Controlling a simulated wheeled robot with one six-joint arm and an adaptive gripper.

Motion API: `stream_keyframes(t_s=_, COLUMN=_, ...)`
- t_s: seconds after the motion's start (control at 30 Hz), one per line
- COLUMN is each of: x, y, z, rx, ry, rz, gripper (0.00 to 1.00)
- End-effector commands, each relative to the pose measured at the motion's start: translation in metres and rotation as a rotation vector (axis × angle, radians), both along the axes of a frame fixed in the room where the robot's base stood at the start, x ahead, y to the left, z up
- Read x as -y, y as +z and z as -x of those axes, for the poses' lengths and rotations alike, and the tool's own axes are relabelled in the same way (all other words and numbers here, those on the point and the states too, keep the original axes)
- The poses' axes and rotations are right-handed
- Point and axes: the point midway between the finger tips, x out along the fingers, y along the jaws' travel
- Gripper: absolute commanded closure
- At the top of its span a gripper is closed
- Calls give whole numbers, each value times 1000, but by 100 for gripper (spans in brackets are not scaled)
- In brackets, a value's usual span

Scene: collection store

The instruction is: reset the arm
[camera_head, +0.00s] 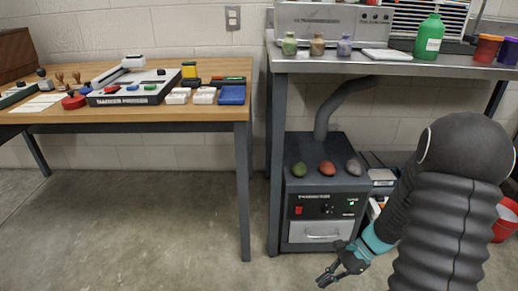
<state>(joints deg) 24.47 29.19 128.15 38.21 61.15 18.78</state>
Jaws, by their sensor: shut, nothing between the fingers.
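My gripper (327,280) is low in the picture, in front of the dark machine's drawer and near the bottom edge. Its fingers point down and to the left. It looks small and dark, and nothing shows between the fingers. My black arm comes in from the right, with a teal band near the wrist.
A dark machine (325,205) with several stones on top stands under the metal bench (400,66). A wooden table (130,115) with a tray, stamps and boxes is on the left. A red bucket (505,220) stands at right. The floor (150,220) at left is clear.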

Motion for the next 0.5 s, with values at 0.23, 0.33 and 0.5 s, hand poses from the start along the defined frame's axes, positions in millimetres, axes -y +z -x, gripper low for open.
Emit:
stream_keyframes(t_s=0.23, x=8, y=55, z=24, rx=252, ry=366, rz=174, gripper=100)
stream_keyframes(t_s=0.33, x=11, y=76, z=32, rx=338, ry=496, rz=241, gripper=100)
stream_keyframes(t_s=0.5, x=15, y=110, z=45, rx=470, ry=697, rz=357, gripper=100)
